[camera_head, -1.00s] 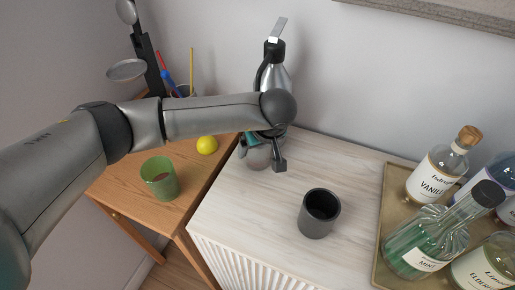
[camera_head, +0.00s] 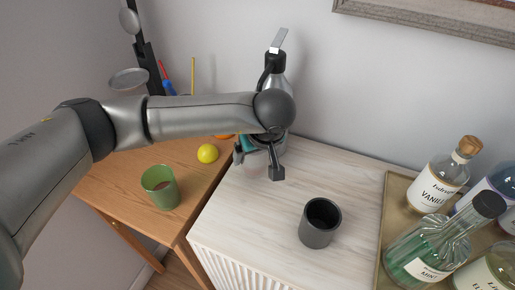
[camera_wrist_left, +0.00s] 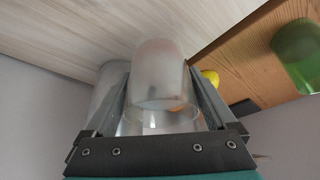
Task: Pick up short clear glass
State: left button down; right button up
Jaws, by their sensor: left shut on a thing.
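The short clear glass (camera_wrist_left: 160,75) is between the two fingers of my left gripper (camera_wrist_left: 160,95) in the left wrist view. The fingers are shut on its sides. In the head view my left gripper (camera_head: 258,166) is low over the back left of the white cabinet top. The glass is faint there, partly hidden by the gripper and hard to make out against the pale wood. I cannot tell whether it touches the surface. My right gripper is not in view.
A dark grey cup (camera_head: 320,224) stands on the white cabinet (camera_head: 275,215). A tray (camera_head: 396,190) with several bottles is at right. A steel pump flask (camera_head: 277,85) is behind my gripper. A green glass (camera_head: 160,187) and a lemon (camera_head: 207,153) sit on the wooden table (camera_head: 130,200).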

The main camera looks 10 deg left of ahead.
pick_arm(q)
jog(key=s+a, duration=0.1)
jog(key=s, duration=0.8)
jog(key=s+a, duration=0.1)
jog(key=s, duration=0.3)
jog(key=shift+s+a+b, duration=0.2)
jog(key=shift+a+b, duration=0.1)
jog(key=shift+s+a, duration=0.15)
jog(key=shift+s, duration=0.65)
